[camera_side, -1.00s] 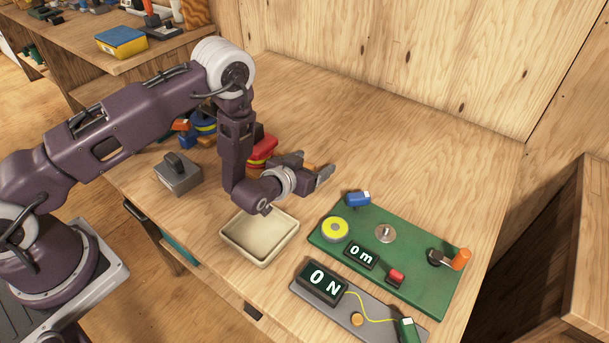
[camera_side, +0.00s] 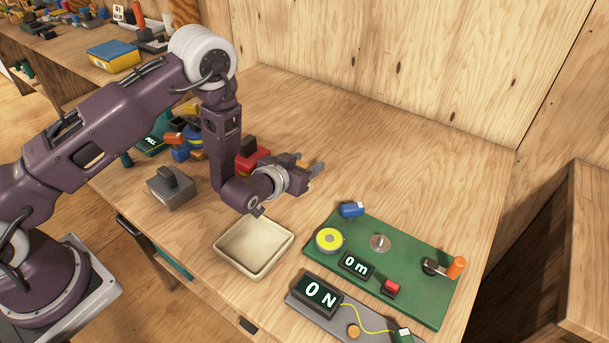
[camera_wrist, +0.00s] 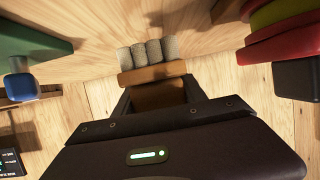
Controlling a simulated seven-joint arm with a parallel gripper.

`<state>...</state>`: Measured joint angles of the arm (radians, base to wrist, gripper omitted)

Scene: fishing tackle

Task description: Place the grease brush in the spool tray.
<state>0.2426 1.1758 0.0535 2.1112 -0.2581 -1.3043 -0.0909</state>
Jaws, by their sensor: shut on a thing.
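The grease brush (camera_wrist: 153,74) shows in the wrist view as a brown wooden block with a row of grey bristle tufts. My gripper (camera_wrist: 158,92) is shut on it, with one dark finger on each side. In the side view my gripper (camera_side: 309,168) is over the table, behind and to the right of the spool tray. The brush is only a small brown patch there, partly hidden by the fingers. The spool tray (camera_side: 288,251) is a shallow cream square tray, empty, on the table's front part.
A green board (camera_side: 419,304) with a yellow reel and an orange-handled crank lies right of the tray. A grey panel (camera_side: 327,315) reading ON is in front of it. A grey block (camera_side: 172,190) and a red item (camera_side: 252,156) stand left. The table behind is clear.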

